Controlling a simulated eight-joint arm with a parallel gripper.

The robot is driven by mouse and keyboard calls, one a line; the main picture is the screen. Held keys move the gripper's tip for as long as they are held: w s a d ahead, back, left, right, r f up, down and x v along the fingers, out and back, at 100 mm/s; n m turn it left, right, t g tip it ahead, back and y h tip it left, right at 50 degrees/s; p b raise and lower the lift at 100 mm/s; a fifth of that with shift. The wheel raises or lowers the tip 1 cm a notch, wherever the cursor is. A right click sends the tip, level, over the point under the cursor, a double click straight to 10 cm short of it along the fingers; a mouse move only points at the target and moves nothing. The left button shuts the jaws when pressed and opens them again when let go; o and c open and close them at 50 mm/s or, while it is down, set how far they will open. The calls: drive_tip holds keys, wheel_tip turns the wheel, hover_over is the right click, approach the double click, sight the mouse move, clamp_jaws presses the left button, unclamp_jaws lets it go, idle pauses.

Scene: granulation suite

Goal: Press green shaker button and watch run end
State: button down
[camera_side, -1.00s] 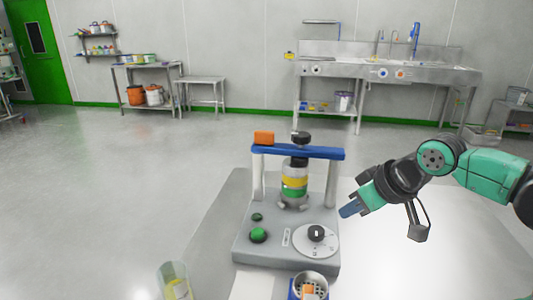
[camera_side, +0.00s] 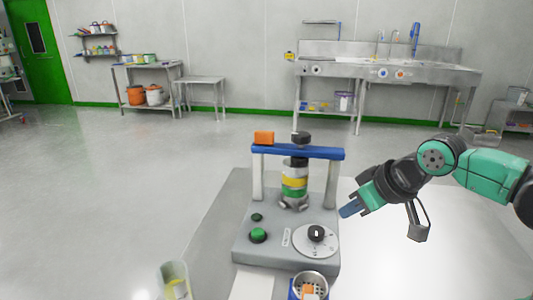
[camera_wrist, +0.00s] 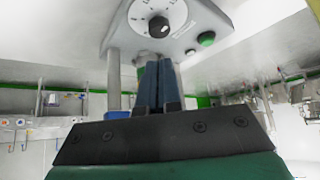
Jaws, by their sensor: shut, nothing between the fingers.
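The shaker (camera_side: 283,262) stands on the bench, a grey base with two pale posts and a blue crossbar (camera_side: 298,152). A stack of sieves with yellow and green bands (camera_side: 294,184) is clamped under the crossbar.
An orange block (camera_side: 264,138) sits at the crossbar's left end. A clear beaker with yellowish contents (camera_side: 174,281) stands at the front left. A blue-and-white container with something orange inside (camera_side: 308,287) is in front of the shaker. The bench to the right is clear.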

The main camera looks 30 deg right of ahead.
idle(0.3)
drive_tip(key=r+m+t+y, duration=0.1)
drive_tip(key=m+y, duration=0.2)
drive_tip(key=m, duration=0.2)
hover_over(261, 233)
drive_tip(key=shift+r, duration=0.2)
drive_tip(key=shift+f, duration=0.1)
drive_tip(key=shift+f, duration=4.35)
drive_tip(key=shift+f, duration=0.15)
drive_tip(key=shift+f, duration=0.25)
